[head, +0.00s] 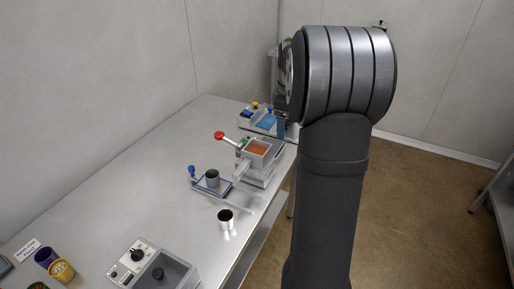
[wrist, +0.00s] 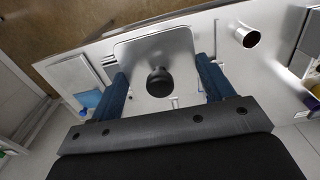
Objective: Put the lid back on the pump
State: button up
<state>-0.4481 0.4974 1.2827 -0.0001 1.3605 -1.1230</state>
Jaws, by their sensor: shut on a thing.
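The pump (head: 266,168) is a grey metal box with a red-knobbed lever (head: 219,135), standing near the table's right edge in the head view. Its top is open and orange-brown inside. My gripper (wrist: 161,70) is shut on the lid (wrist: 140,45), a grey metal plate with a black knob (wrist: 160,82), which sits between the two blue fingers in the wrist view. In the head view a blue finger (head: 281,127) shows just behind and to the right of the pump; the lid is not clear there and my arm hides part of the area.
A device with a blue panel (head: 266,122) and yellow knob stands behind the pump. A blue-handled stand with a dark cup (head: 212,177) and a metal cup (head: 226,220) stand in front, and a control box (head: 152,268) stands nearer. The table's left middle (head: 130,180) is clear.

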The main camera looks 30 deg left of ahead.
jog(key=shift+w+d+r, duration=0.35)
jog(key=shift+w+d, duration=0.1)
jog(key=shift+w, duration=0.15)
jog(key=shift+s+a+f, duration=0.2)
jog(key=shift+a+f, duration=5.15)
jog(key=shift+a, duration=0.25)
jog(key=shift+f, duration=0.15)
jog(key=shift+f, duration=0.35)
jog(key=o, duration=1)
jog(key=shift+o, duration=0.2)
